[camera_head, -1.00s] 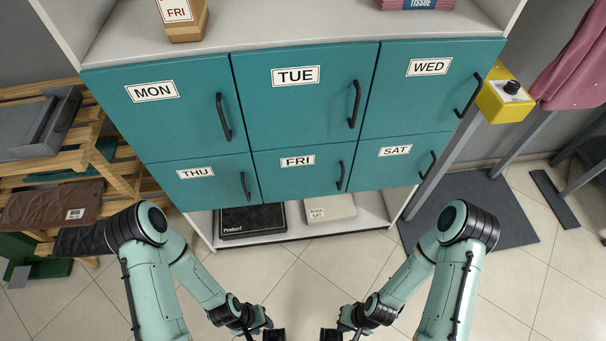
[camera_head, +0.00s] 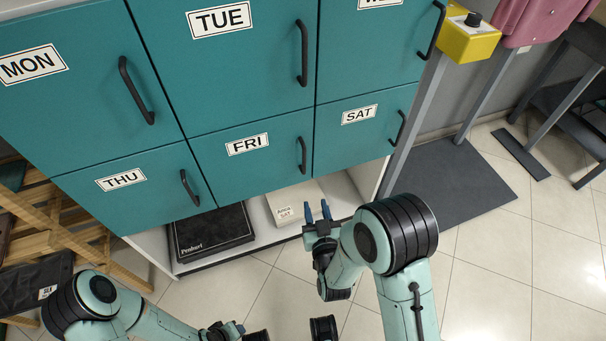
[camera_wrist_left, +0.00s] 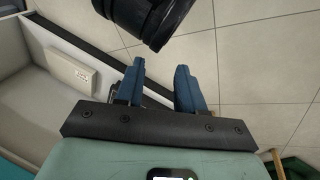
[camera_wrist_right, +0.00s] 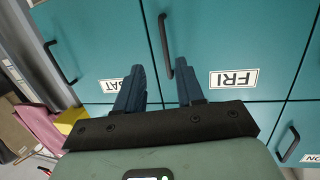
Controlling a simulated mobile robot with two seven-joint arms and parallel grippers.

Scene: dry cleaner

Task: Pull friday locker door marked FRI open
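The teal FRI door (camera_head: 250,163) is closed, in the lower row between THU and SAT. Its black bar handle (camera_head: 301,155) stands upright at the door's right side. In the right wrist view the FRI label (camera_wrist_right: 233,79) appears upside down, with the handle (camera_wrist_right: 165,45) beside it. My right gripper (camera_head: 318,211) is open and empty, its blue fingers pointing up, below and slightly right of the handle and apart from it. My left gripper (camera_head: 237,328) is low at the picture's bottom edge, away from the doors; the left wrist view shows its fingers (camera_wrist_left: 158,78) apart and empty.
The neighbouring SAT door (camera_head: 362,138) and THU door (camera_head: 125,196) are closed, with similar handles. A black box (camera_head: 212,232) and a pale box (camera_head: 294,205) lie on the open shelf below. A yellow box (camera_head: 466,43) with a knob is at right. Tiled floor is free in front.

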